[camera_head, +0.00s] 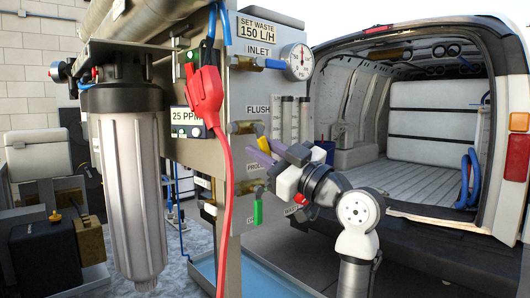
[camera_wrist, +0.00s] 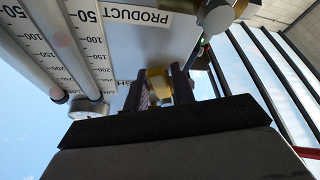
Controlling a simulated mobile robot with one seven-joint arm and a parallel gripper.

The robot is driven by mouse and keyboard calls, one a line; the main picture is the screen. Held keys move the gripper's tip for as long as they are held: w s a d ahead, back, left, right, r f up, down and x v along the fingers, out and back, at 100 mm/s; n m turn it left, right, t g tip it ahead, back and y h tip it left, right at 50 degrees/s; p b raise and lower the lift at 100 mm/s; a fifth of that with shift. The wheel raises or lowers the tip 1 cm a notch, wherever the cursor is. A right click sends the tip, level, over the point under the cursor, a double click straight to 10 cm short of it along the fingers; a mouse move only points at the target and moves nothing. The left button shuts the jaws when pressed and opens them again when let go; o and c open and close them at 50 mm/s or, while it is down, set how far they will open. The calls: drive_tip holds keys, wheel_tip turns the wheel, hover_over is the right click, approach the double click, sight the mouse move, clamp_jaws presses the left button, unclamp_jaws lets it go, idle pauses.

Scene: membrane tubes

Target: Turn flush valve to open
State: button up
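The flush valve (camera_head: 242,127) is a brass valve under the FLUSH label on the grey panel. Its yellow handle (camera_head: 261,130) slants down to the right. My gripper (camera_head: 256,150) reaches in from the right, its purple fingers close below the handle. In the wrist view my gripper (camera_wrist: 160,74) has its fingers apart, with a yellow and brass part (camera_wrist: 158,86) between them. I cannot tell whether either finger touches it. The gripper body hides the lower part of that view.
The inlet valve with a blue handle (camera_head: 274,64) and a gauge (camera_head: 298,62) are above. A red clamp and cable (camera_head: 205,92) hang left of the valve. Flow tubes (camera_head: 288,118) stand to its right. A green-handled valve (camera_head: 257,211) is below.

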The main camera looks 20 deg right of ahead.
drive_tip(key=shift+o, duration=1.1)
drive_tip(key=b+v, duration=0.4)
drive_tip(key=v, duration=0.9)
drive_tip(key=shift+s+d+b, duration=0.2)
drive_tip(key=shift+s+b, duration=0.1)
drive_tip(key=shift+s, duration=0.05)
drive_tip(key=shift+f, duration=0.1)
